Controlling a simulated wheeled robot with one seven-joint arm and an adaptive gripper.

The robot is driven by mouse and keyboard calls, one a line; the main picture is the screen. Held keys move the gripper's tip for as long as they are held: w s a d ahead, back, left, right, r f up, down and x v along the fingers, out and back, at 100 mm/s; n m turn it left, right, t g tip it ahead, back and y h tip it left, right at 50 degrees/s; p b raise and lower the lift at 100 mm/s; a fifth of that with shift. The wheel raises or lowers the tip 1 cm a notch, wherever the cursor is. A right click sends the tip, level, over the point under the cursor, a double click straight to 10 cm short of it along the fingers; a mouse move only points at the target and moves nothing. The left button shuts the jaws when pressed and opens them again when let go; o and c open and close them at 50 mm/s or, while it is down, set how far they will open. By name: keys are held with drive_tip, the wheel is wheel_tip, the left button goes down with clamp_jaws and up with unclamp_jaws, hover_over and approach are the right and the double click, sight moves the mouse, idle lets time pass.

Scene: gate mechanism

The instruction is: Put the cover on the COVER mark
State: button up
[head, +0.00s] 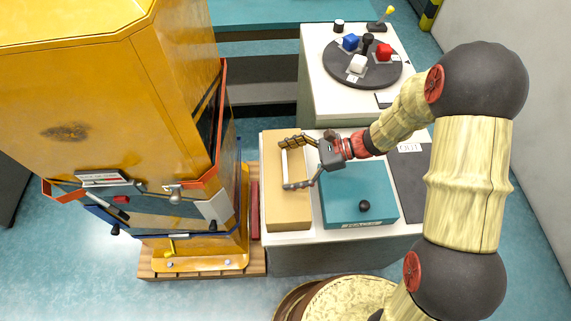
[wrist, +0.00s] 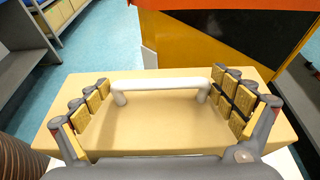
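A tan slab-like box (head: 287,212) with a white bar handle (wrist: 160,84) lies on the white-topped counter; it may be the cover. My gripper (head: 285,164) is over this box, with its fingers spread wide. In the wrist view, the open fingers (wrist: 165,92) stand at either end of the handle, apart from it, with nothing between them but the handle region. A teal flat box (head: 345,208) with a black knob (head: 364,206) lies just right of the tan box. I cannot make out a COVER mark; the small labels are too blurred to read.
A dark grey panel (head: 411,185) with a white label lies right of the teal box. The yellow gate machine (head: 100,80) stands close on the left. Behind, a white table (head: 320,90) carries a dark round disc (head: 362,76) with blue, white and red blocks.

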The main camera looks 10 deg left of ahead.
drive_tip(key=shift+o, duration=0.3)
drive_tip(key=shift+r, duration=0.1)
drive_tip(key=shift+w+d+r, duration=0.1)
drive_tip(key=shift+d+r, duration=0.1)
drive_tip(key=shift+d, duration=0.05)
drive_tip(key=p+v, duration=0.3)
drive_tip(key=v, duration=0.8)
drive_tip(key=s+d+r+n+t+h, duration=0.8)
drive_tip(key=s+d+r+n+h, duration=0.5)
drive_tip(key=r, duration=0.7)
drive_tip(key=s+d+n, duration=0.2)
drive_tip(key=s+d, duration=0.1)
drive_tip(key=s, duration=0.1)
drive_tip(key=shift+d+r+t, duration=0.25)
drive_tip(key=shift+d+t, duration=0.05)
drive_tip(key=shift+t, duration=0.1)
